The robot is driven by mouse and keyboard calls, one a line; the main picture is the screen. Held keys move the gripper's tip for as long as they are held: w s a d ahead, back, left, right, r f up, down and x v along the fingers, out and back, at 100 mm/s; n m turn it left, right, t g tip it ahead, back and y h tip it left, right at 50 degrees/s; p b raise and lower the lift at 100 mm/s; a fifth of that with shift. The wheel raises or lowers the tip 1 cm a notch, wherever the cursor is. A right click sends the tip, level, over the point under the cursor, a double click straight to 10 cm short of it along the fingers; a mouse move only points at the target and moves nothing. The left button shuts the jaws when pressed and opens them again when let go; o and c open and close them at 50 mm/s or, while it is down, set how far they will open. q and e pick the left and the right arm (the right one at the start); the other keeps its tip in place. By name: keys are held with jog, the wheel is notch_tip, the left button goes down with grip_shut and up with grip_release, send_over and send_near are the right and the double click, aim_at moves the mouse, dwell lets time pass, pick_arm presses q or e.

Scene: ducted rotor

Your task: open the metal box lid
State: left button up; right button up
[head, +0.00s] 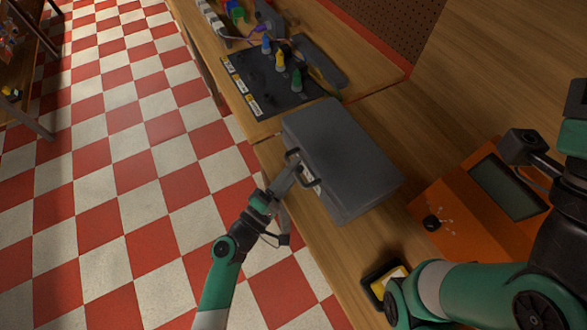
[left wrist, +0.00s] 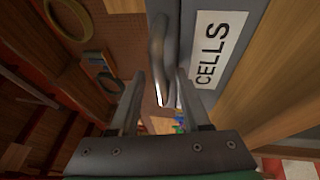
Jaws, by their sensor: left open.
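The metal box (head: 350,165) is a grey case standing shut on the wooden bench, in the middle of the head view. Its front face carries a handle (left wrist: 157,40) and a white label (left wrist: 212,42) reading CELLS, both close up in the left wrist view. My left gripper (head: 291,168) is at the front face of the box by the handle. In the left wrist view its two fingers (left wrist: 160,90) are apart, with the handle's bar ahead between them; I cannot tell whether they touch it. My right arm's links show at lower right, but its fingers do not show.
A dark mat (head: 262,85) with several coloured pegs lies behind the box. An orange panel (head: 455,195) with a dark screen lies to the right. A small black tray (head: 378,280) with something yellow stands at the bench's front.

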pick_arm(q)
jog(key=shift+w, duration=0.1)
grip_shut()
jog(key=shift+d, duration=0.1)
dwell(1.3)
